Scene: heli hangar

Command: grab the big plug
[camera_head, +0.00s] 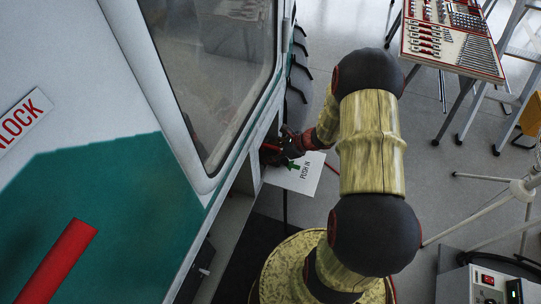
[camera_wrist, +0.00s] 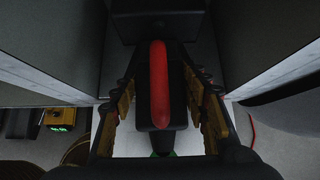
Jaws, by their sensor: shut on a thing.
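The big plug (camera_wrist: 158,85) is black with a long red bar or handle along its top. In the wrist view it lies between the two fingers of my gripper (camera_wrist: 160,118), whose pads are yellow-brown and close against its sides. Its far end meets a dark block at the top of that view. In the head view my gripper (camera_head: 278,150) is at the side opening of the white and green helicopter, and the plug's red part (camera_head: 270,147) shows small there. Whether the plug is still seated in the dark block cannot be told.
The helicopter body (camera_head: 130,190) fills the left side. A white "PUSH IN" sign (camera_head: 305,178) with a green arrow is by my gripper. A tool table (camera_head: 450,45) is at upper right, with a tripod (camera_head: 520,190) and an equipment box (camera_head: 485,285) below it.

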